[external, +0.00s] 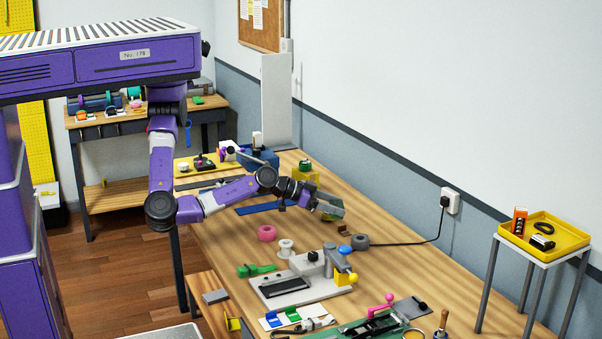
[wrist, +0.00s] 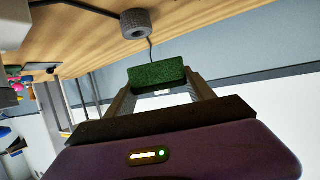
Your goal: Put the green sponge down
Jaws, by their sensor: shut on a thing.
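The green sponge (wrist: 157,76) shows in the wrist view as a dark green block between the fingertips. My gripper (wrist: 160,92) is shut on it, with one finger on each side. In the external view my gripper (external: 327,207) is held above the wooden workbench (external: 430,275), towards the wall side. There the sponge is small and mostly hidden by the fingers. The sponge appears clear of the bench top.
A grey roll (external: 360,242) lies near my gripper, with a black cable running to the wall socket (external: 450,202). A pink roll (external: 266,233), a white spool (external: 286,248) and a grey fixture (external: 300,285) stand nearer. A yellow tray (external: 545,235) sits on a side stand. Bare wood lies right of the fixture.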

